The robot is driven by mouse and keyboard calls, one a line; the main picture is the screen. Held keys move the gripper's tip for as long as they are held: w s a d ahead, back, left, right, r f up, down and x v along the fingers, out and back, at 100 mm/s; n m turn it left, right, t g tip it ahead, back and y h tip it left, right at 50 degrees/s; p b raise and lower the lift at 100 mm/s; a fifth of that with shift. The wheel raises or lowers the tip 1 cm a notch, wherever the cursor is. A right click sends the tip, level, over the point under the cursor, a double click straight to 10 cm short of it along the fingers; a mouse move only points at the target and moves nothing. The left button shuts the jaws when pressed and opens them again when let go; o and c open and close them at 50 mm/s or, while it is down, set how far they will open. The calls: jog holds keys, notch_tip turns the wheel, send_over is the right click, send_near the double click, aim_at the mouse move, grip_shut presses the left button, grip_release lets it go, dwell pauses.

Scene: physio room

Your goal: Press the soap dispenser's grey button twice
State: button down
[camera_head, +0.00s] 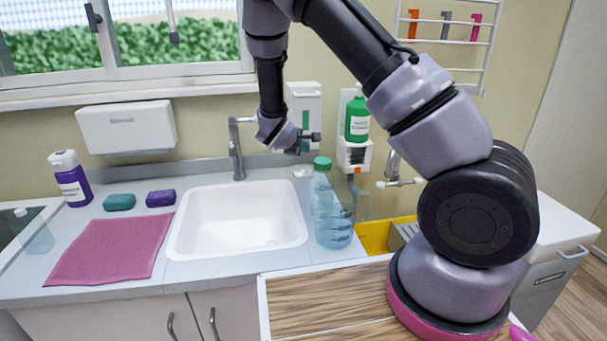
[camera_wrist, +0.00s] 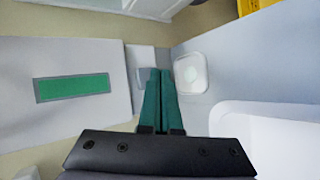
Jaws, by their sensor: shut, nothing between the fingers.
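The white soap dispenser (camera_head: 304,92) with a green strip hangs on the wall behind the sink. In the wrist view its white body (camera_wrist: 65,55) with the green strip fills the left side. A small grey patch, likely the grey button (camera_wrist: 143,76), shows beside my fingertips and is partly covered by them. My gripper (camera_head: 316,136) is at the dispenser's lower part, with its fingers pointing right. It also shows in the wrist view (camera_wrist: 160,72), shut and empty. I cannot tell whether the fingertips touch the button.
A small white dish (camera_wrist: 190,74) lies beyond the fingertips. A clear bottle with a green cap (camera_head: 333,210) stands right of the white sink (camera_head: 178,236), near my gripper. A green bottle (camera_head: 356,122) sits in a wall holder. A pink cloth (camera_head: 110,250) lies left.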

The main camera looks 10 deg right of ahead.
jog(key=shift+w, duration=0.1)
dwell(0.5)
jog(key=shift+w, duration=0.35)
dwell(0.4)
jog(key=shift+s, duration=0.45)
jog(key=shift+s, duration=0.15)
jog(key=s, duration=0.5)
jog(key=shift+s, duration=0.35)
dwell(0.4)
